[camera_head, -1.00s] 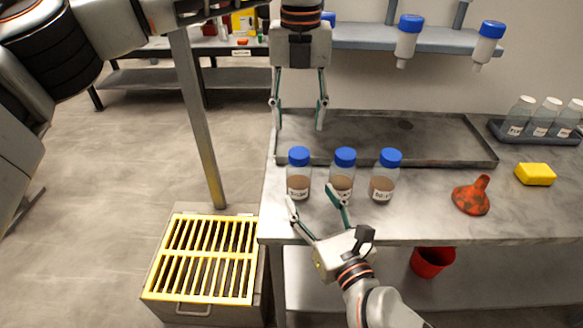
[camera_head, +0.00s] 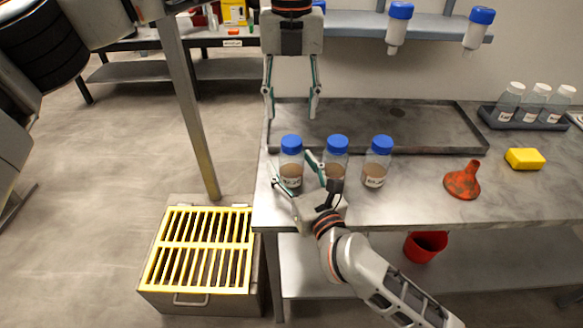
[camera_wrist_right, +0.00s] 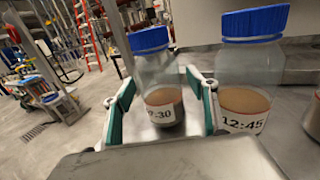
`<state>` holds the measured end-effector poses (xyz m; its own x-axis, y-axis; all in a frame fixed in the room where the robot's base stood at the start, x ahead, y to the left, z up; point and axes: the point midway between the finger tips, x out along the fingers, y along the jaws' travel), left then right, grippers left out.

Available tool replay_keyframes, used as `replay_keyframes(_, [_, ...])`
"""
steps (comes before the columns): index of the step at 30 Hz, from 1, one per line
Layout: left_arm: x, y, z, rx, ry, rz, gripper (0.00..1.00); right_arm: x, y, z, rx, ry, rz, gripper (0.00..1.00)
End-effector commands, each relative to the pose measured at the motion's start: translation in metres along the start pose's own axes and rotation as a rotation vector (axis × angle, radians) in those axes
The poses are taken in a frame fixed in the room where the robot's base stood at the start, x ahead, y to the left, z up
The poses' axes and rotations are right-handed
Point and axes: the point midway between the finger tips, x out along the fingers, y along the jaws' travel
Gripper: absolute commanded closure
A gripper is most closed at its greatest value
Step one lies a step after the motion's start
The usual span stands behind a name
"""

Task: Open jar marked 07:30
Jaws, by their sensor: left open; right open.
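Three jars with blue lids and brown contents stand in a row on the bench: left jar (camera_head: 291,160), middle jar (camera_head: 337,158), right jar (camera_head: 377,161). In the right wrist view the left jar (camera_wrist_right: 155,75) has a label ending in ":30"; its first digits are unclear. The middle jar (camera_wrist_right: 245,70) reads 12:45. My right gripper (camera_head: 292,172) is open, with its fingers on either side of the left jar; contact cannot be told. The left jar's lid is on. My left gripper (camera_head: 291,103) is open and empty, pointing down over the tray behind the left jar.
A shallow metal tray (camera_head: 440,146) lies behind the jars. An orange funnel (camera_head: 462,184), a yellow sponge (camera_head: 525,158) and a rack of bottles (camera_head: 525,121) are to the right. A yellow-grated bin (camera_head: 200,250) stands on the floor at the left. A red bucket (camera_head: 425,246) sits below.

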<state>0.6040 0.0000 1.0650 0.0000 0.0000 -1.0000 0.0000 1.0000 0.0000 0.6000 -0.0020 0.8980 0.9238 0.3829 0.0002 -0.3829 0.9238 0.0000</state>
Motion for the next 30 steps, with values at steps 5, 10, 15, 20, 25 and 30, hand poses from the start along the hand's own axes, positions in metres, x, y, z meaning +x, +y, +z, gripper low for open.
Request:
replay_keyframes(5, [0.0, 0.0001, 0.0, 0.0, 0.0, 0.0, 0.54, -0.0002, 0.0, -0.0001, 0.0, 0.0, 0.0, 0.81])
replay_keyframes(10, [0.0, 0.0001, 0.0, 0.003, 0.0, 0.0, 0.54, -0.0003, 0.0, -0.0001, 0.0, 0.0, 0.0, 1.0])
replay_keyframes(15, [-0.0001, 0.0001, 0.0, 0.094, 0.0, 0.0, 0.54, -0.0004, -0.0001, -0.0002, 0.0, 0.0, 0.0, 1.0])
replay_keyframes(20, [-0.0001, 0.0002, 0.0003, 0.332, -0.001, 0.002, 0.54, -0.0004, -0.0001, -0.0003, 0.0, 0.0, 0.0, 1.0])
replay_keyframes(25, [-0.0002, -0.0003, -0.0001, 0.653, 0.0, 0.001, 0.54, -0.0004, -0.0001, -0.0003, 0.0, 0.001, 0.0, 1.0])
replay_keyframes(30, [0.0002, -0.0001, -0.0002, 0.973, 0.001, 0.002, 0.54, -0.0004, -0.0001, -0.0004, 0.0, 0.001, 0.0, 1.0])
